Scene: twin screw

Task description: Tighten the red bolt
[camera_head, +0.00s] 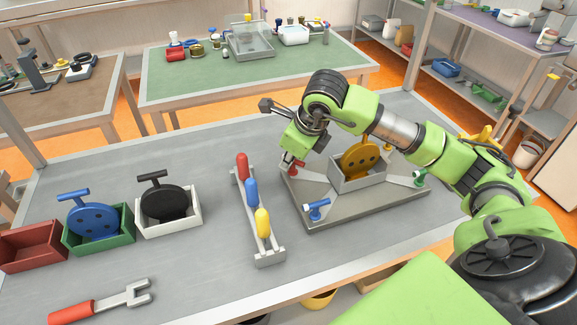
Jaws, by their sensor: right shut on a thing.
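The red bolt (292,168) stands at the left corner of the grey base plate (345,215), partly hidden by my gripper. My right gripper (294,158) comes down over it from above and is shut on its top. A blue bolt (318,208) stands at the plate's front left corner. A yellow disc (361,158) sits in a grey box (357,183) in the middle of the plate. My left gripper is out of view.
A rack (267,257) with red, blue and yellow handles stands left of the plate. Further left are red (34,250), green (88,245) and white (168,227) boxes; the last two hold discs. A red-handled wrench (100,306) lies at the front. Bare table surrounds it.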

